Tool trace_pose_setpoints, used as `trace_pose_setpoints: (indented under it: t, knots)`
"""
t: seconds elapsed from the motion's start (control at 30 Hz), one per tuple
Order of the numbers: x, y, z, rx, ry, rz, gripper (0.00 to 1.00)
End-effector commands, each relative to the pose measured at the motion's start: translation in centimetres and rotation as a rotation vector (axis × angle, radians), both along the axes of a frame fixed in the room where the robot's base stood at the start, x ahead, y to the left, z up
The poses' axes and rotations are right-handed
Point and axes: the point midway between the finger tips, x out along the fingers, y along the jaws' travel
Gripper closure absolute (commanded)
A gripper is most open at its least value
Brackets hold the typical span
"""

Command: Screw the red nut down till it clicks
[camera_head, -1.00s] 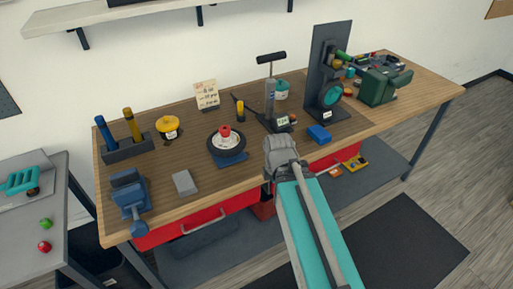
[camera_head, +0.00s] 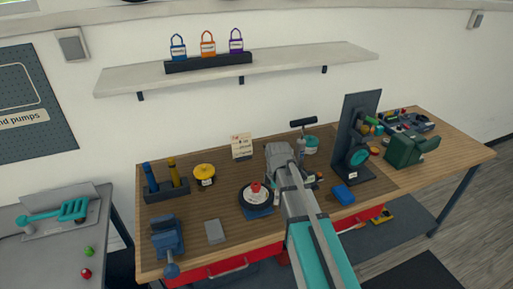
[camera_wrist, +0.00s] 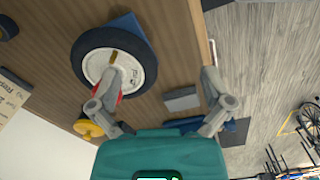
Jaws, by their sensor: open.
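The red nut (camera_head: 256,187) sits at the centre of a black-tyred wheel (camera_head: 244,199) with a pale hub, lying flat on a blue stand (camera_head: 262,212). In the wrist view the wheel (camera_wrist: 85,43) is at upper left. A bit of red (camera_wrist: 121,97) shows there beside my left finger, which hides most of it. A small brass-coloured piece (camera_wrist: 113,57) shows at the hub. My gripper (camera_wrist: 161,76) is open and empty, its left finger over the wheel in the picture and its right finger over the bench edge. In the head view my arm hides the gripper.
A grey block (camera_head: 214,231) and a blue vise (camera_head: 167,236) stand left of the wheel. A yellow round container (camera_head: 204,172), a tool holder (camera_head: 165,190) and a note card (camera_head: 241,147) are behind. A dark upright stand (camera_head: 354,135) and a blue block (camera_head: 344,194) are to the right.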

Motion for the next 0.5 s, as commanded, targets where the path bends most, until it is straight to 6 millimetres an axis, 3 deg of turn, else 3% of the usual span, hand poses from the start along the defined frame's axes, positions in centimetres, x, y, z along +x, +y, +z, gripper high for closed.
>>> trace_pose_setpoints:
  t: [0.03,0.1,0.5]
  knots:
    - [1.3,0.7,1.9,0.0,0.0,-0.005,0.01]
    - [2.5,1.5,3.2,0.0,0.0,-0.015,0.01]
    - [7.8,5.9,9.0,0.0,0.0,-0.065,0.01]
